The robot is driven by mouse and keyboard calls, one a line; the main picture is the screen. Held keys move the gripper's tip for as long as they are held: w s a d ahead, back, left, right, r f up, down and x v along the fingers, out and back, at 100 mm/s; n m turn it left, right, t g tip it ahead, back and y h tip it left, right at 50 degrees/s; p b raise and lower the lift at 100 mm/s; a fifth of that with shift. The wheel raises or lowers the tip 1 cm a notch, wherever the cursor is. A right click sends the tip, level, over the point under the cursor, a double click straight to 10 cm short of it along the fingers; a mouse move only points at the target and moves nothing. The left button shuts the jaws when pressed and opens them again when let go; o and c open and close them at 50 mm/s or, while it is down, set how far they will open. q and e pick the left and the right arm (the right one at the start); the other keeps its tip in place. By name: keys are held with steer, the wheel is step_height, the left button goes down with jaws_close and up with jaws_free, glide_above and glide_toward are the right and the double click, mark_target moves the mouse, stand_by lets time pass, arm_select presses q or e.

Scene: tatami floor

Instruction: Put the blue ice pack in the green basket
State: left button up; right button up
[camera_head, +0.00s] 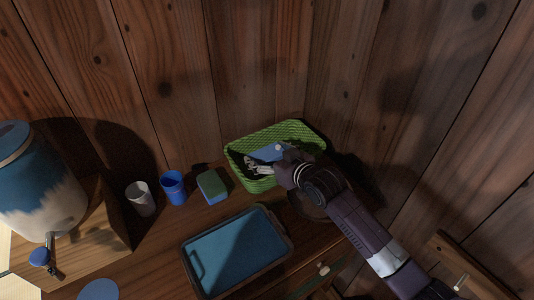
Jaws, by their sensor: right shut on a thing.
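The blue ice pack (268,153) is held in my right gripper (267,162), over the opening of the green basket (242,147). The basket is a woven-looking tray near the wooden wall corner, at the back of the wooden surface. My right arm reaches in from the lower right. The gripper is shut on the ice pack, and its fingers and the arm hide part of the basket's front and inside. I cannot tell whether the ice pack touches the basket floor. My left gripper is not in view.
A blue tray with a dark rim (187,259) lies in front. A blue-green block (212,187), a blue cup (173,187) and a white cup (140,198) stand left of the basket. A large blue-and-cream dispenser (45,190) sits on a wooden box (98,240) at left.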

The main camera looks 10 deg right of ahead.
steer(key=shift+f, duration=0.55)
steer(key=o, duration=1.3)
steer(key=shift+f, duration=0.15)
steer(key=shift+r, duration=0.45)
steer(key=shift+s+d+r, duration=0.15)
steer(key=shift+s+r, duration=0.1)
steer(key=v, duration=1.1)
steer(key=shift+s+r, duration=0.15)
steer(key=shift+r, duration=0.1)
